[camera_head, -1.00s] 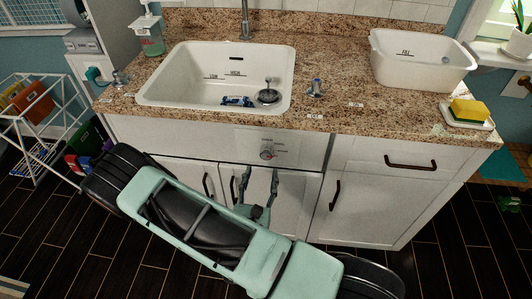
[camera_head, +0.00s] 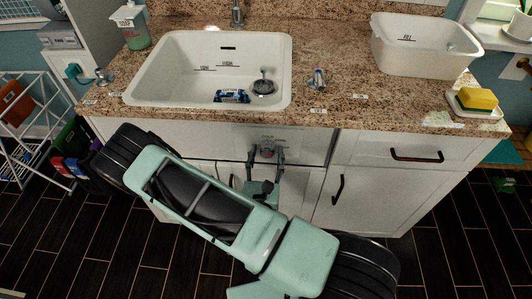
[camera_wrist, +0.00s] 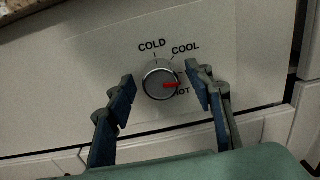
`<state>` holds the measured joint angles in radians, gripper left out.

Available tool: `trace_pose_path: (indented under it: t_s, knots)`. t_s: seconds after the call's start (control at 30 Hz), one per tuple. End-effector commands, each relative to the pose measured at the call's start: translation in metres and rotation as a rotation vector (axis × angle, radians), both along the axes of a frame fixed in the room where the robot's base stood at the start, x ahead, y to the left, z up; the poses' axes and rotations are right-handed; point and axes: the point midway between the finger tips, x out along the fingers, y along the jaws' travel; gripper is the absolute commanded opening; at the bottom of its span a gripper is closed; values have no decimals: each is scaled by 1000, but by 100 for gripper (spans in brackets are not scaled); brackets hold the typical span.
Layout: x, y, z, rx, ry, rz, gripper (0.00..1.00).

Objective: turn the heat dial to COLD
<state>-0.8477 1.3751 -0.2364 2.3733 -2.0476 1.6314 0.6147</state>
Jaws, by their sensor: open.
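The heat dial (camera_wrist: 157,83) is a round grey knob on a white panel on the cabinet front. Its red pointer is toward the right, by the partly covered HOT label. COLD is printed above it and COOL at its upper right. In the head view the dial (camera_head: 267,151) shows small below the counter edge. My gripper (camera_wrist: 160,84) is open, with one finger on each side of the dial and gaps to both. In the head view my gripper (camera_head: 265,157) is in front of the panel, with its fingertips flanking the dial.
The granite counter (camera_head: 345,100) overhangs above the dial. A white sink (camera_head: 150,75) is set in it. A cabinet handle (camera_head: 338,190) sticks out right of my gripper, and a drawer handle (camera_head: 417,156) is farther right. A white tub (camera_head: 420,45) stands at the back right.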

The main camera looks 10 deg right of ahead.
Motion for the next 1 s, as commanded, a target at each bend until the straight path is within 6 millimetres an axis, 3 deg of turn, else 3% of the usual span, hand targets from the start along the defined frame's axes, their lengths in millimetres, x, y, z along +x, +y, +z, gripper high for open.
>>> trace_pose_path:
  t_s: [0.07, 0.4, 0.77, 1.0]
  knots:
    - [0, 0, 0, 0, 0, 0, 45]
    - [0, 0, 0, 1, 0, 0, 7]
    - [0, 1, 1, -51, 16, 2, 6]
    - [0, 2, 1, -199, 64, 2, 6]
